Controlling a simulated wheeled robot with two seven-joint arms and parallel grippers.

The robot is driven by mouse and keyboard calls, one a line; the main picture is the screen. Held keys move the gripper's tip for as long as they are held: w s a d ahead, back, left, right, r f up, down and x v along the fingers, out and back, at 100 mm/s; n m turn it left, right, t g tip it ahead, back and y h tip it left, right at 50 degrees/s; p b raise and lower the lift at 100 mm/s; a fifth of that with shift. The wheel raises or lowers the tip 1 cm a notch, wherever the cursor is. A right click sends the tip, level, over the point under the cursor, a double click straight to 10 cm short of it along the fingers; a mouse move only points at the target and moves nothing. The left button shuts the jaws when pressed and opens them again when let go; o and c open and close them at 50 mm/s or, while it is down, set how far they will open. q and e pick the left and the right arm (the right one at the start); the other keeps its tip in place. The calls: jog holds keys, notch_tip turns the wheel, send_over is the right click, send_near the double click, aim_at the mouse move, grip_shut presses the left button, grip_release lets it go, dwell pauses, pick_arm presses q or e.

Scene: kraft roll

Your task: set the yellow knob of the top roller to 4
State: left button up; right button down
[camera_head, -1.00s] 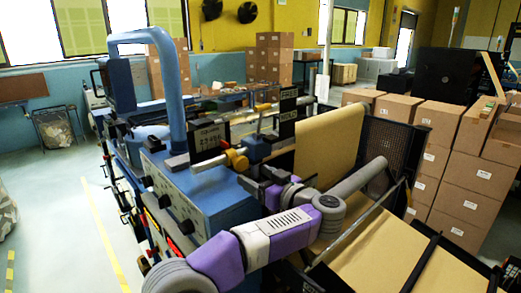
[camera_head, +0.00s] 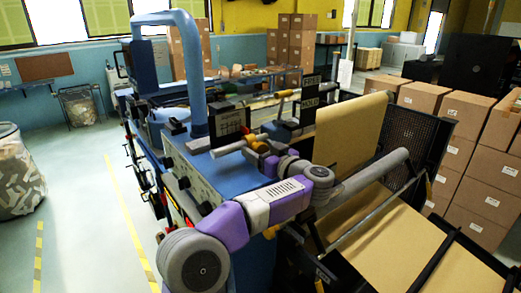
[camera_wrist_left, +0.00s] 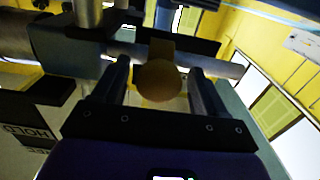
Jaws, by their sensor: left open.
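The yellow knob (camera_head: 258,145) sits on a grey bar at the top of the blue machine (camera_head: 215,182), beside a dark scale plate (camera_head: 229,124). The knob's setting cannot be read. My left gripper (camera_head: 268,160) is at the knob, coming from the front right. In the left wrist view the round knob (camera_wrist_left: 158,82) stands between the two open fingers of my left gripper (camera_wrist_left: 160,70), with a gap visible on each side. My right gripper is not in view.
The brown paper web (camera_head: 350,140) and a grey roller (camera_head: 372,175) lie to the right. A blue curved pipe (camera_head: 192,70) rises at the left. Stacked cartons (camera_head: 470,150) stand at the far right.

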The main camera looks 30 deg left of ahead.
pick_arm(q)
jog(key=shift+w, duration=0.1)
jog(key=c, duration=0.4)
grip_shut()
jog(key=shift+s+a+b, duration=0.2)
jog(key=shift+s, duration=0.3)
jog(key=shift+s+a+b, duration=0.2)
jog(key=shift+s, duration=0.3)
jog(key=shift+s+a, duration=0.2)
jog(key=shift+s, duration=0.3)
jog(key=shift+o, duration=2)
grip_release()
jog(key=b+v, duration=0.1)
jog(key=v, duration=0.6)
jog(key=shift+d, duration=0.3)
